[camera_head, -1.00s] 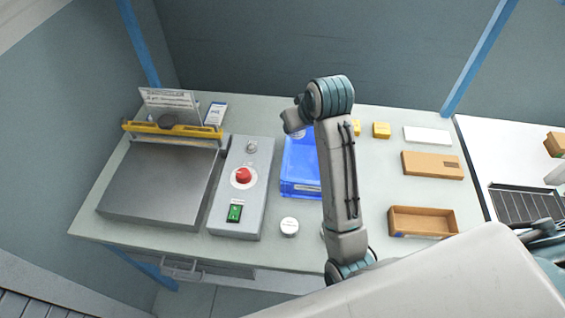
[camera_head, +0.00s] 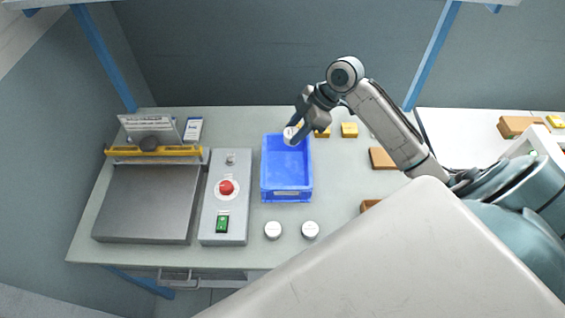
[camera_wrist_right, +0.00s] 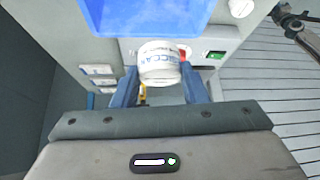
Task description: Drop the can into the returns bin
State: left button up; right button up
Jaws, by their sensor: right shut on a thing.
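My right gripper (camera_head: 302,118) is shut on a white can (camera_head: 291,136). The can is held over the far edge of the blue bin (camera_head: 287,194). The bin's visible floor is bare. In the right wrist view the can (camera_wrist_right: 158,62), with blue lettering, sits between the two fingers of my right gripper (camera_wrist_right: 160,84), and the bin (camera_wrist_right: 145,18) lies beyond it at the top. A dark jointed part at that view's upper right corner looks like my left gripper (camera_wrist_right: 289,21); its jaws are too small to read.
Two white round cans (camera_head: 273,230) (camera_head: 310,230) stand on the bench in front of the bin. A control box (camera_head: 226,196) with a red button is left of it, beside a sealer (camera_head: 147,203). Yellow blocks (camera_head: 349,130) and a brown box (camera_head: 383,158) lie to the right.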

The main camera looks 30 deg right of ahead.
notch_tip(320, 180, down, 6)
jog(key=b, duration=0.5)
jog(key=shift+r, duration=0.15)
jog(key=o, duration=1.3)
jog(key=shift+b+v, duration=1.25)
jog(key=shift+v, duration=4.15)
jog(key=shift+s+a, duration=0.1)
